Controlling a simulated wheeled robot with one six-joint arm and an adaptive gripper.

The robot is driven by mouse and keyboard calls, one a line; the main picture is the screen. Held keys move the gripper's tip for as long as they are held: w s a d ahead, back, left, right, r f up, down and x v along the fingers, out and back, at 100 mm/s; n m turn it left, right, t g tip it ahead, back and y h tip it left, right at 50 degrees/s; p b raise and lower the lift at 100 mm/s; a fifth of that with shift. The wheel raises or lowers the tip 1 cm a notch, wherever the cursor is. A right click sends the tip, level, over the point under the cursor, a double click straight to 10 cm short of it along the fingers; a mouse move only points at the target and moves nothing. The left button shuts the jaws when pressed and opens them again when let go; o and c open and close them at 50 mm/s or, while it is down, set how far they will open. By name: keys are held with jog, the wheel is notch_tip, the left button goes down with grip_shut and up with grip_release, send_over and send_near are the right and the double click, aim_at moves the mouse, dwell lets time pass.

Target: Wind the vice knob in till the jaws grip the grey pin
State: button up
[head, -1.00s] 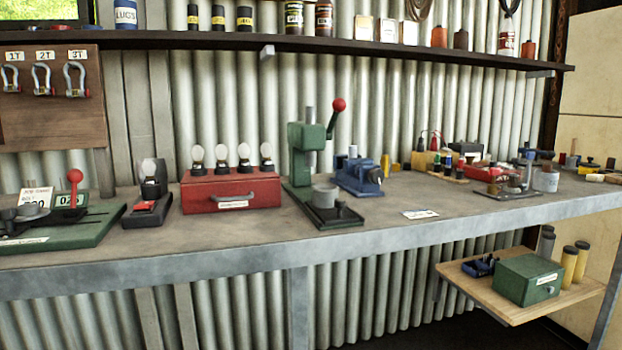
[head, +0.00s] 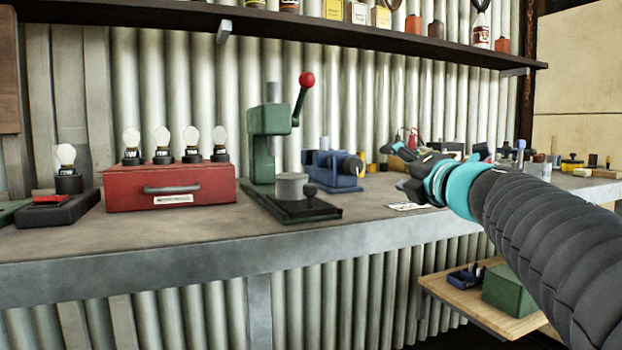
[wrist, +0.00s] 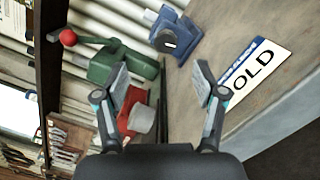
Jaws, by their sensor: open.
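The blue vice (head: 333,170) stands on the bench just right of the green press, with its dark round knob (head: 353,166) facing right. In the wrist view the vice (wrist: 178,38) is beyond my fingertips, near the top. I cannot make out the grey pin or the gap between the jaws for certain. My gripper (head: 398,168) is to the right of the vice, above the bench and apart from it. In the wrist view my gripper (wrist: 163,88) is open, with nothing between its two fingers.
The green press (head: 268,140) with a red-balled lever stands left of the vice. A red box (head: 170,187) with bulbs stands further left. A white card (head: 407,206), reading "OLD" in the wrist view, lies near the bench's front edge. A shelf (head: 330,35) runs above.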

aim_at(357, 166)
jog(key=shift+w+a+f+n+g+y, duration=0.15)
jog(key=shift+w+f+n+g+y, duration=0.5)
jog(key=shift+n, duration=0.45)
jog(key=shift+w+a+r, duration=0.1)
jog(key=shift+w+a, duration=0.05)
jog(key=shift+w, duration=0.2)
jog(key=x, duration=1.3)
jog(key=shift+a+r, duration=0.15)
jog(key=c, duration=1.1)
